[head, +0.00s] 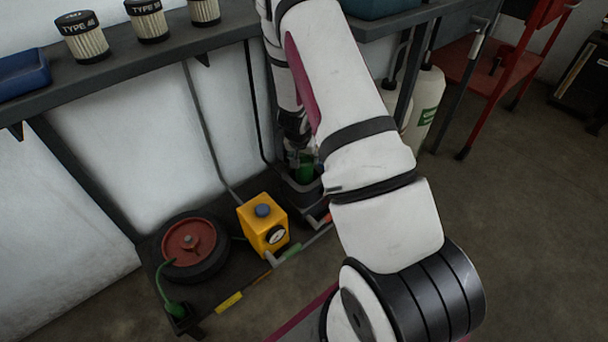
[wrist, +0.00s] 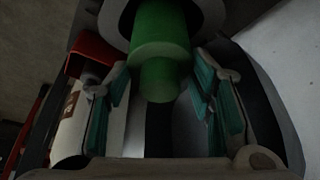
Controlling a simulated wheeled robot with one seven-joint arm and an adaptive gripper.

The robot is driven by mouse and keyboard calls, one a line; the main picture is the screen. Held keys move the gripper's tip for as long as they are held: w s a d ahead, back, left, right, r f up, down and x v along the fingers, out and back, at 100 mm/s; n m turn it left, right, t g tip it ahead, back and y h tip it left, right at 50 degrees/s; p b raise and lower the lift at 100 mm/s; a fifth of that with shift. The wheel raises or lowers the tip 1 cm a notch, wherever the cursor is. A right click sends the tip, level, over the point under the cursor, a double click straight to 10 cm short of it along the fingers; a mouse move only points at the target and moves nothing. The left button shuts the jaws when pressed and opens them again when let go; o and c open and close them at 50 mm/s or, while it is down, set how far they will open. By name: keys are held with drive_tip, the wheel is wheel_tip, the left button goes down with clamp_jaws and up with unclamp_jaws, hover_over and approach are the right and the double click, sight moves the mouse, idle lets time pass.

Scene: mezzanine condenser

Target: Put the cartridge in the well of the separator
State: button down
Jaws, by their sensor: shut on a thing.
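The cartridge, a green stepped cylinder (wrist: 160,60), shows between the teal-padded fingers of my gripper (wrist: 165,98) in the wrist view. My gripper is shut on it, though the contact itself is dim. A pale ring with a dark opening surrounds the cartridge's far part. In the head view the green cartridge (head: 305,168) is just below my gripper (head: 297,157), at the dark open well of the separator (head: 302,187). My arm covers part of the separator. I cannot tell how deep the cartridge sits.
A yellow box (head: 264,226) with a gauge and a red-topped round unit (head: 194,247) stand left of the separator on the low dark base. White canisters (head: 425,104) stand behind my arm.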

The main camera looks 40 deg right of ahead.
sight(304, 169)
drive_tip(key=shift+f+b, duration=1.15)
drive_tip(key=shift+f, duration=1.6)
drive_tip(key=shift+f, duration=0.15)
drive_tip(key=c, duration=0.7)
unclamp_jaws()
drive_tip(key=shift+c, duration=0.2)
